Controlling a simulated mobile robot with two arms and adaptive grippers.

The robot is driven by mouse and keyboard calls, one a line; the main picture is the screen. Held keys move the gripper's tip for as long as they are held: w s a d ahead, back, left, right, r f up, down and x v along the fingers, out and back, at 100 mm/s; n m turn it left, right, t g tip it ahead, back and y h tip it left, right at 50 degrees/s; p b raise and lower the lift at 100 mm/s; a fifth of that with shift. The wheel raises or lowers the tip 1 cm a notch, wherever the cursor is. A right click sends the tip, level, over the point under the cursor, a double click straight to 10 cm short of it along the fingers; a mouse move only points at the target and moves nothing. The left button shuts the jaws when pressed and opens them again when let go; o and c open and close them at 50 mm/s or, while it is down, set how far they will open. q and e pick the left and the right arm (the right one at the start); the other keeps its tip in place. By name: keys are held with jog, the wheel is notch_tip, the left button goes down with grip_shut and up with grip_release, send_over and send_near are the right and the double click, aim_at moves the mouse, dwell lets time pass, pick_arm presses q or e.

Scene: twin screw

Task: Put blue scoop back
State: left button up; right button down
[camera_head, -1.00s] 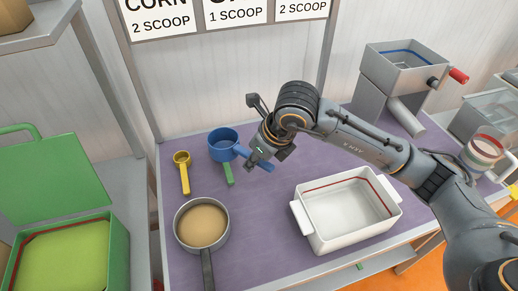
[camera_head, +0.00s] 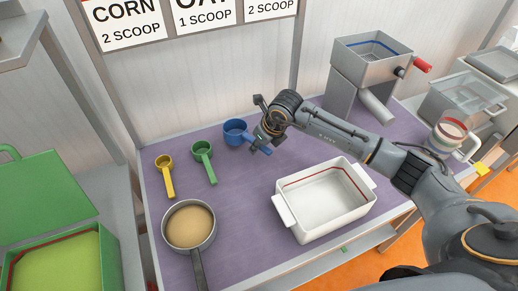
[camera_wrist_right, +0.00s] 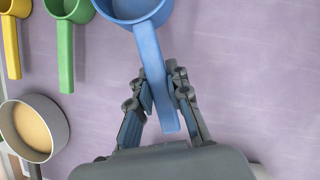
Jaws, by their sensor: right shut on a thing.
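The blue scoop (camera_head: 236,129) is at the back of the purple table, right of the green scoop (camera_head: 203,153). My right gripper (camera_head: 261,141) is shut on the blue scoop's handle. In the right wrist view the blue handle (camera_wrist_right: 153,60) runs between the two fingers, and the cup is beyond them. The scoop looks level and at or close to the tabletop; I cannot tell whether it touches. The yellow scoop (camera_head: 164,168) lies left of the green one, all three roughly in a row. My left gripper is not in view.
A pan with tan contents (camera_head: 189,226) stands front left. A white tray (camera_head: 318,229) is front right of my gripper. A grey machine with a hopper (camera_head: 362,73) stands back right, a green box (camera_head: 100,262) at the left. The purple table (camera_head: 245,190) is bare in the middle.

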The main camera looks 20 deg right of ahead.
jog(key=shift+w+d+f, duration=0.1)
jog(key=shift+w+f, duration=0.05)
jog(key=shift+f, duration=0.1)
jog(key=f, duration=0.1)
jog(key=f+p, duration=0.1)
jog(key=f, duration=0.1)
jog(key=shift+w+d+p, duration=0.1)
jog(key=shift+d+p, duration=0.1)
jog(key=shift+p, duration=0.1)
jog(key=shift+f, duration=0.3)
jog(key=c, duration=1.3)
grip_release()
jog(key=shift+r, duration=0.1)
jog(key=b+v, duration=0.3)
jog(key=v, duration=0.8)
jog(key=shift+d+r, duration=0.1)
jog(key=shift+r, duration=0.3)
